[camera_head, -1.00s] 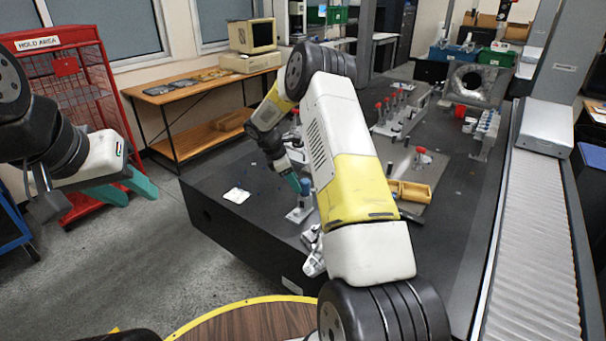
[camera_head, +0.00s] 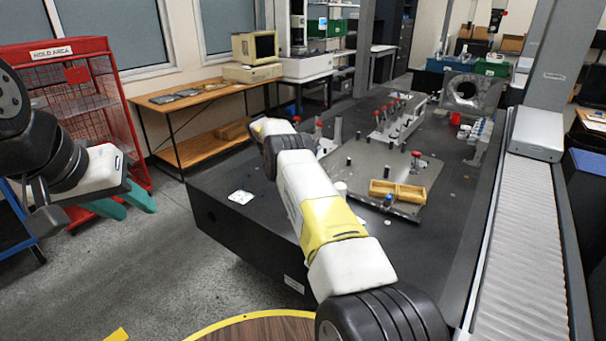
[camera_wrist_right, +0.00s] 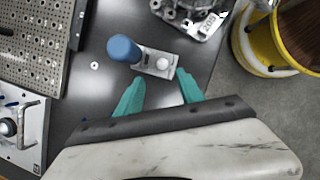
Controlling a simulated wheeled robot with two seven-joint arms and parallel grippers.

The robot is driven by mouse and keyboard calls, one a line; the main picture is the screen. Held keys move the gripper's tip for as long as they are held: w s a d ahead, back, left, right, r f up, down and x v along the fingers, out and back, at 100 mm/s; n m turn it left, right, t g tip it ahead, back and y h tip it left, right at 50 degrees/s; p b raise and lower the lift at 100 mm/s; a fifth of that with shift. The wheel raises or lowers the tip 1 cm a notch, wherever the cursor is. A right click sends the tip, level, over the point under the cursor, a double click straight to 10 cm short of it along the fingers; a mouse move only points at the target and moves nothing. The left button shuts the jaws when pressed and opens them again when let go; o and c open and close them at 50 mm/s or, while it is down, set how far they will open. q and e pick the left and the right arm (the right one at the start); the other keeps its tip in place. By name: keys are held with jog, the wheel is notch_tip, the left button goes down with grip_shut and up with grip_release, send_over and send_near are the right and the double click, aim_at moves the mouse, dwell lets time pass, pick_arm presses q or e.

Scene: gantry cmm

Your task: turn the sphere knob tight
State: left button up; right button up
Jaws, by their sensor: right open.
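In the right wrist view a small silver stand (camera_wrist_right: 153,62) sits on the dark table. A blue rounded top (camera_wrist_right: 123,47) rises from its left part, and a small white round knob (camera_wrist_right: 163,64) is on its right part. I cannot tell which of the two is the sphere knob. My right gripper (camera_wrist_right: 158,90) is open and empty, with its teal fingertips just short of the stand and apart from it. In the head view my right arm hides this stand and the right gripper. My left gripper (camera_head: 127,205) is open and empty, off the table's left side.
A metal plate (camera_head: 352,182) on the dark table bears a yellow tray (camera_head: 398,190) and red-topped clamps. In the right wrist view a metal casting (camera_wrist_right: 192,15) lies just beyond the stand. A perforated plate (camera_wrist_right: 35,40) and a handled box (camera_wrist_right: 22,132) are at left.

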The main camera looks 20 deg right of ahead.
jog(key=x, duration=0.9)
jog(key=shift+s+a+f, duration=0.2)
jog(key=shift+a+f, duration=0.1)
jog(key=shift+f, duration=0.15)
jog(key=shift+w+d+r+n, duration=0.1)
jog(key=shift+r+n, duration=0.05)
jog(key=shift+n, duration=0.25)
